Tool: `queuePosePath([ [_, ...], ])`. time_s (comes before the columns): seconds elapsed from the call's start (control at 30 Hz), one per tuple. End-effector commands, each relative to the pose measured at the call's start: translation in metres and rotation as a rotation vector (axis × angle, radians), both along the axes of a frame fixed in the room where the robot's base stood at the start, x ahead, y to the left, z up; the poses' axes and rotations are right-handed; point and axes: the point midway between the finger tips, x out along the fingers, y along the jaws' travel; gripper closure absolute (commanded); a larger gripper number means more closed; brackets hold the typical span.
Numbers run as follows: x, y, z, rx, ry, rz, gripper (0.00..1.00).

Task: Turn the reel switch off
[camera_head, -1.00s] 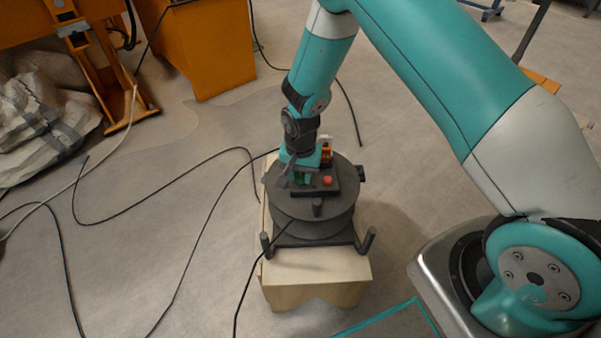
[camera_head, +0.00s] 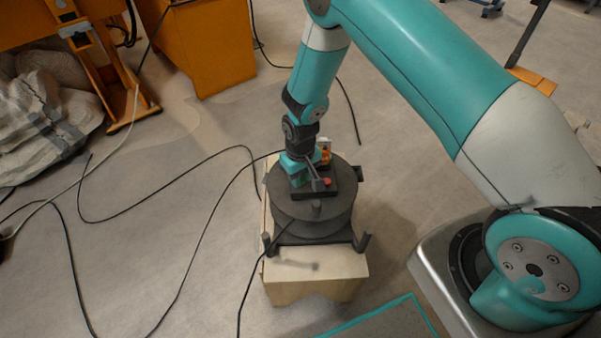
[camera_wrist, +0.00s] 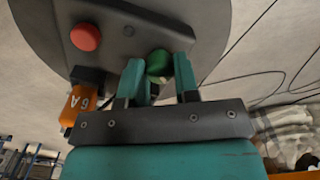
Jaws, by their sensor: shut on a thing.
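The cable reel (camera_head: 312,212) is a dark grey drum with a dark switch plate on top. In the wrist view the plate (camera_wrist: 125,27) carries a round red button (camera_wrist: 86,37) and a round green knob (camera_wrist: 158,62). My gripper (camera_wrist: 158,68) has its two teal fingers on either side of the green knob and is shut on it. In the head view my gripper (camera_head: 303,178) is low over the plate and hides the green knob. The red button (camera_head: 327,182) shows just right of it.
An orange block marked "6 A" (camera_wrist: 83,106) stands at the plate's edge, close to my gripper. The reel rests on a pale wooden block (camera_head: 315,277). Black cables (camera_head: 190,262) run over the floor. An orange cabinet (camera_head: 210,45) and a white sack (camera_head: 45,125) stand farther back.

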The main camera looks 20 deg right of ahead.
Motion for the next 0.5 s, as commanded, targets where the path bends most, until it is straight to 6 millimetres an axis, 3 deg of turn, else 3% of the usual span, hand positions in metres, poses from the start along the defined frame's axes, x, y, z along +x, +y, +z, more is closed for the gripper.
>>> queuePosePath([
  [0.5,0.0012,0.0012,0.0011,0.003,-0.003,0.238,0.95],
])
